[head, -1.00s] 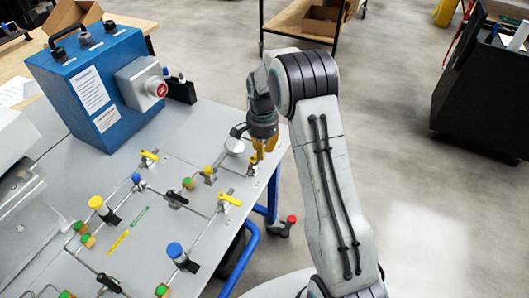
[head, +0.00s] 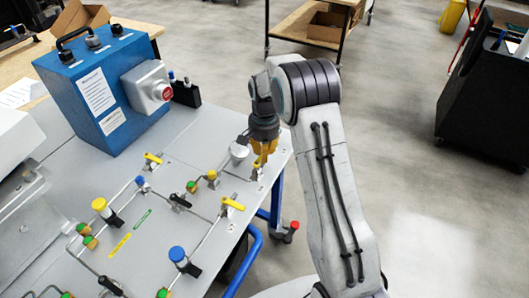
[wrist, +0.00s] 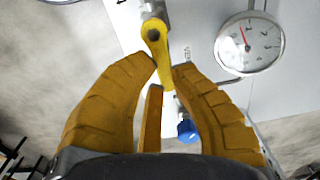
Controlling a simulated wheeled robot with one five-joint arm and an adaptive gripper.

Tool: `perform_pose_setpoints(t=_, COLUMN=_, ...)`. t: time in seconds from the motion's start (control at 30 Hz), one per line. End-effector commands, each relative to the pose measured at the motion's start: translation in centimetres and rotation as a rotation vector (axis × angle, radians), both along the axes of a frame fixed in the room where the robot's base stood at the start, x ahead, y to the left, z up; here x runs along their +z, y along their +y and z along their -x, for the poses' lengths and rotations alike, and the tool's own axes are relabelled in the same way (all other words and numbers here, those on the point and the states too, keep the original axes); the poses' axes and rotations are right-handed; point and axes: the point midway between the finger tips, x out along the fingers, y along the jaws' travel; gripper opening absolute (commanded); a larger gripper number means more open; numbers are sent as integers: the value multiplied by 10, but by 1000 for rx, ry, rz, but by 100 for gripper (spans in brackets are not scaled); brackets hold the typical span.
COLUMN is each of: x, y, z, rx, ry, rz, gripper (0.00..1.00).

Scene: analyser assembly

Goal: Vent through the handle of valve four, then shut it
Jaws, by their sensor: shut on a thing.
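My gripper (head: 262,160), with orange-yellow fingers, reaches down at the table's right edge in the head view. In the wrist view my gripper (wrist: 165,70) is shut on a yellow lever handle (wrist: 154,36), whose free end lies between the fingertips. The handle sits on a metal valve fitting at the top of that view. In the head view the fingers mostly hide this valve. I cannot read a number on it. A round gauge (wrist: 249,44) with a red needle stands right of the handle; it also shows in the head view (head: 239,151).
Other yellow handles (head: 233,204) (head: 153,158), a black handle (head: 180,200) and blue (head: 177,254) and yellow (head: 99,204) knobs stand on the tubing panel. A blue box (head: 95,85) with a red button stands behind. Open floor lies right of the table.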

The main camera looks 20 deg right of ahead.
Motion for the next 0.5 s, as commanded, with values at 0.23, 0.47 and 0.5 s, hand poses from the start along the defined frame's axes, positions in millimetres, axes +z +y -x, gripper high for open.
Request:
perform_pose_setpoints(t=0.23, x=-5, y=1, z=4, rx=2, ry=13, rz=0, gripper=34)
perform_pose_setpoints(t=0.47, x=-2, y=0, z=2, rx=0, ry=7, rz=0, gripper=50)
perform_pose_setpoints(t=0.5, x=-2, y=0, z=2, rx=0, ry=6, rz=0, gripper=50)
